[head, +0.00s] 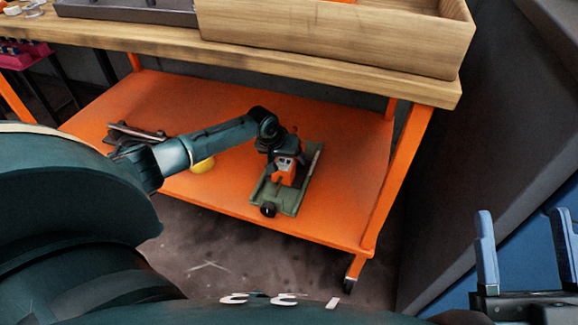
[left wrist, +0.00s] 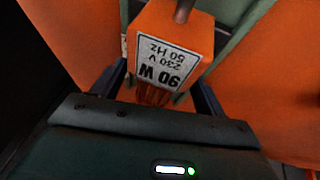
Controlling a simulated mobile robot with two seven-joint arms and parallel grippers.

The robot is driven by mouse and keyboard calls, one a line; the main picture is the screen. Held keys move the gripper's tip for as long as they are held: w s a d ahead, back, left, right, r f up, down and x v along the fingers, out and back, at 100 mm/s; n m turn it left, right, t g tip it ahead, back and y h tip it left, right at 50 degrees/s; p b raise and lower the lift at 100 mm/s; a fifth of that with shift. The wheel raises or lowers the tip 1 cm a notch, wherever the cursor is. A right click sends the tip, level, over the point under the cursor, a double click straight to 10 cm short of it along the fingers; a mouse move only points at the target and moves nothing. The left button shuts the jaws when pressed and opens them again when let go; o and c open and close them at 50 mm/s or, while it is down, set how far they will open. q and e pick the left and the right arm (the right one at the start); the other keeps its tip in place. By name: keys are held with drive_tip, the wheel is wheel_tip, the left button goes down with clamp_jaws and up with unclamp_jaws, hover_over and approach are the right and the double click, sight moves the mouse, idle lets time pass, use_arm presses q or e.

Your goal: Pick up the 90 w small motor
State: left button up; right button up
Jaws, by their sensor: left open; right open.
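The 90 W motor is a small orange block (head: 286,178) on the green-grey holder (head: 292,201) on the orange lower shelf. In the left wrist view the motor (left wrist: 193,36) fills the upper middle, its white label reading 90 W, 230 V, 50 Hz upside down, with a grey shaft on top. My left gripper (head: 283,160) is right over the motor, partly hiding it in the head view. Its dark fingers (left wrist: 158,90) are open, one on each side of the motor's near part; contact cannot be told. My right gripper (head: 525,245) is open and empty at the right edge.
The wooden worktop (head: 150,37) with a wooden box (head: 330,38) overhangs the shelf (head: 340,195). An orange leg (head: 400,180) stands right of the holder. A yellow item (head: 203,165) and a dark item (head: 135,133) lie left. The shelf right of the holder is clear.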

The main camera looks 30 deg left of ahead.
use_arm(q)
drive_tip(key=shift+w+f, duration=0.15)
drive_tip(key=shift+f, duration=0.15)
drive_tip(key=shift+c, duration=0.2)
clamp_jaws()
idle(0.4)
drive_tip(key=shift+w+r, duration=0.1)
drive_tip(key=shift+r, duration=0.15)
